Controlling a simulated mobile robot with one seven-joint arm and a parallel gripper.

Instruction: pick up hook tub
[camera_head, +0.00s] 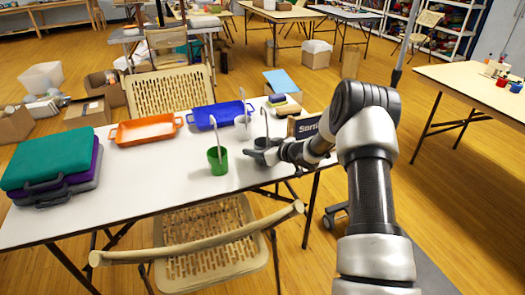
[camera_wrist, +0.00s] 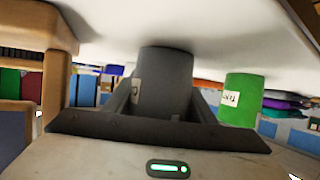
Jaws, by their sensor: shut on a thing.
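The hook tub is taken to be the dark grey tub (camera_head: 262,143), near the right end of the white table, with a thin light hook or handle rising from it. My gripper (camera_head: 266,155) is shut on it from the right. In the wrist view, which looks upside down, the grey tub (camera_wrist: 165,80) sits between the two fingers, its pale label at the left edge. It appears upright at the table surface; I cannot tell if it is lifted. A green tub (camera_head: 217,160) with a similar handle stands to its left and shows in the wrist view (camera_wrist: 240,98).
A white tub (camera_head: 242,130) stands just behind. A folding chair (camera_head: 215,240) stands at the front. The table's front middle is clear.

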